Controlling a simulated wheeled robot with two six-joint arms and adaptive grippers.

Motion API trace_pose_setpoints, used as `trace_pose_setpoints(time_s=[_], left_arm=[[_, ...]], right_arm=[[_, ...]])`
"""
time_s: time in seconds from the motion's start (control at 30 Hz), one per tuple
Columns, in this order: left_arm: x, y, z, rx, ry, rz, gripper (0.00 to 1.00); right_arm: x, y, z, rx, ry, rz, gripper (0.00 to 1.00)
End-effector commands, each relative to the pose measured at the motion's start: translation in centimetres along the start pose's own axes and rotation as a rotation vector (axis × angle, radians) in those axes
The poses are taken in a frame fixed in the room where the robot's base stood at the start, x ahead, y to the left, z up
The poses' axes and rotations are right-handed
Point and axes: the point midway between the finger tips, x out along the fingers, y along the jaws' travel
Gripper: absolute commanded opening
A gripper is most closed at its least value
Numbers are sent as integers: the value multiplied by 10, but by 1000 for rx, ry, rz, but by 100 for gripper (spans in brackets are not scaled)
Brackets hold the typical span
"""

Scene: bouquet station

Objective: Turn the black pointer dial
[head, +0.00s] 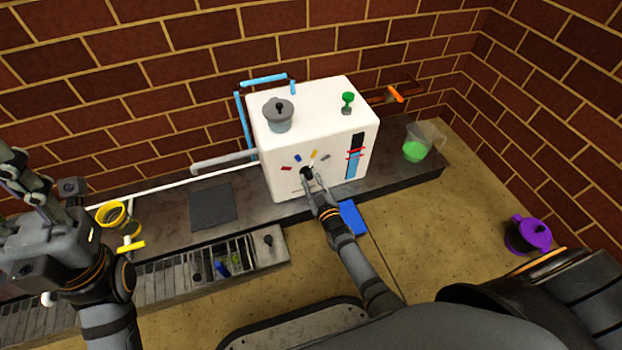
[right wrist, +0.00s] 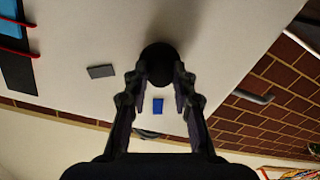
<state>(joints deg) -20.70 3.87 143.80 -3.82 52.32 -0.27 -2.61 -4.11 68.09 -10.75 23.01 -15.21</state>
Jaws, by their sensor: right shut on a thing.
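The black pointer dial (head: 307,172) is on the front face of the white box (head: 283,137). Coloured marks sit in an arc above it: red (head: 286,168), blue (head: 298,158), yellow (head: 314,154) and grey (head: 325,158). My right gripper (head: 311,183) is shut on the dial. In the right wrist view the dial (right wrist: 158,62) is a dark round knob between the fingertips. The way its pointer faces cannot be made out. My left gripper (head: 42,190) is raised at the far left, fingers apart and empty.
A lidded grey pot (head: 278,115) and a green knob (head: 348,99) are on the box top. A jug with green liquid (head: 417,145) stands right of the box. A purple pot (head: 530,235) is at far right. A yellow ring (head: 117,217) is near my left arm.

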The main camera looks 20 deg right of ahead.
Motion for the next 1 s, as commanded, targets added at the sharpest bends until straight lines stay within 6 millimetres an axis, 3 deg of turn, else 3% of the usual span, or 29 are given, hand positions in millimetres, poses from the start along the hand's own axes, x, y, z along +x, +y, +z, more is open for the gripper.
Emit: trace_pose_setpoints(time_s=[0.67, 0.7, 0.87, 1.0], left_arm=[[1, -2, 0, 3, 0, -14, 40], [1, -2, 0, 3, 0, -14, 40], [1, -2, 0, 3, 0, -14, 40], [1, -2, 0, 3, 0, -14, 40]], right_arm=[[0, 0, 0, -72, -4, 1, 0], [0, 0, 0, -72, -4, 1, 27], [0, 0, 0, -72, -4, 1, 49], [0, 0, 0, -72, -3, 1, 49]])
